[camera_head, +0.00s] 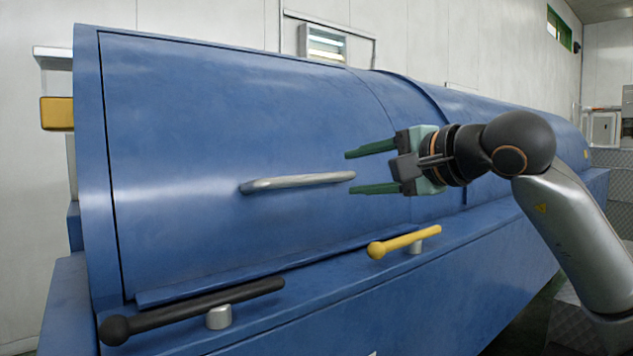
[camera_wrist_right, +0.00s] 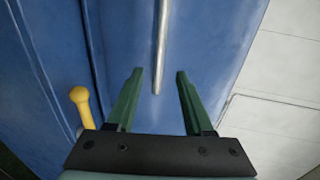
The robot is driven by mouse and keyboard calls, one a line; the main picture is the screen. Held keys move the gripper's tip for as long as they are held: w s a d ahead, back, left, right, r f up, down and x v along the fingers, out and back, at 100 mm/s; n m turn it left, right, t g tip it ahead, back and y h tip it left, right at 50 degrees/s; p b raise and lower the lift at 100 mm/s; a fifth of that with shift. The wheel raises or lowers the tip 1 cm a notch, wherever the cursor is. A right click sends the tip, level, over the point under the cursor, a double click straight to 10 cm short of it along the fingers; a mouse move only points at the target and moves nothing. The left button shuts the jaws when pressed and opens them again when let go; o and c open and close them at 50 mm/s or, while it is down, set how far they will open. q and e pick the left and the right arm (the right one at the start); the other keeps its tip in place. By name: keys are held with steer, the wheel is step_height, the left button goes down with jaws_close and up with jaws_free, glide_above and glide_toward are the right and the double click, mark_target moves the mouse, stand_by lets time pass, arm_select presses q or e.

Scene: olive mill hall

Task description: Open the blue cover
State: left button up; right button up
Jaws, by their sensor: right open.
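The blue cover (camera_head: 230,130) is a large curved panel on a long blue machine, and it lies shut. A silver bar handle (camera_head: 300,181) runs along its front. My right gripper (camera_head: 352,172) is open and empty, with its green fingers pointing left at the right end of the handle. In the right wrist view, the handle (camera_wrist_right: 161,45) lies ahead between the lines of the two fingers (camera_wrist_right: 158,74). Whether the fingertips overlap the handle's end is hard to tell. My left gripper is not in view.
Below the cover, a yellow lever (camera_head: 400,242) and a black lever (camera_head: 190,309) sit on the blue ledge on short pale posts. The yellow lever (camera_wrist_right: 82,105) is left of the fingers in the right wrist view. A yellow block (camera_head: 57,113) sticks out at the machine's left end.

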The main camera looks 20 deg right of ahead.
mark_target(321, 179)
steer(key=p+x, duration=0.1)
steer(key=x, duration=0.9)
steer(key=shift+w+a, duration=0.15)
steer(key=shift+w, duration=0.1)
jaws_close()
steer(key=shift+f, duration=0.1)
stand_by(0.8)
